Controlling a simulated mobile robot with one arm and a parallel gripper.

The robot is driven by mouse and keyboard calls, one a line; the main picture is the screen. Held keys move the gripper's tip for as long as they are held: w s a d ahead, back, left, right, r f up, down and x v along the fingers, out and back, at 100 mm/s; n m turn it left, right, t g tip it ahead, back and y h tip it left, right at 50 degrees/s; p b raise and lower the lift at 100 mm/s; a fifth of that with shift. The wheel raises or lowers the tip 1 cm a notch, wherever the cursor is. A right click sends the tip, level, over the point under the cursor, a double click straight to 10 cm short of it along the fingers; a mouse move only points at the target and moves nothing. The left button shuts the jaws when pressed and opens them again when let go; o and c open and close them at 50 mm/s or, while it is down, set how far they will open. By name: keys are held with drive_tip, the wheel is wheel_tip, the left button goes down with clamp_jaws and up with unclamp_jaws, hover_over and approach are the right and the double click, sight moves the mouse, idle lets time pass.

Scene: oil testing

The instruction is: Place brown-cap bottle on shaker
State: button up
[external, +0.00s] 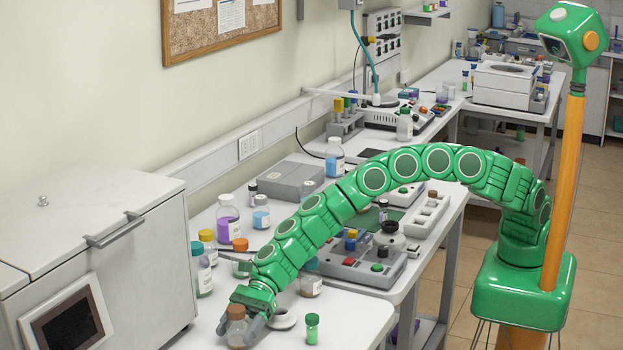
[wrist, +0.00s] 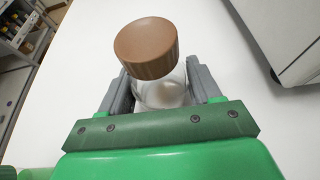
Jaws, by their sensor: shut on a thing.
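The brown-cap bottle (external: 237,333) is at the front of the white bench, low in the external view. My gripper (external: 239,328) is shut on it, with grey fingers on both sides of its clear body. In the wrist view the brown cap of the bottle (wrist: 147,45) tilts across the picture, between the fingers of my gripper (wrist: 160,78). I cannot tell whether the bottle's base touches the bench. A grey device with a dark green top (external: 372,219), which may be the shaker, stands farther back, partly behind my arm.
A small green bottle (external: 312,328) and a small white dish (external: 283,319) stand right of my gripper. Several bottles, one orange-capped (external: 240,258), crowd behind it. A grey cabinet (external: 110,245) bounds the left. A grey control box (external: 360,266) sits under the arm's right side.

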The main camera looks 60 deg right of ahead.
drive_tip(key=o, duration=1.2)
drive_tip(key=shift+d+r, duration=0.15)
drive_tip(key=shift+v, duration=5.85)
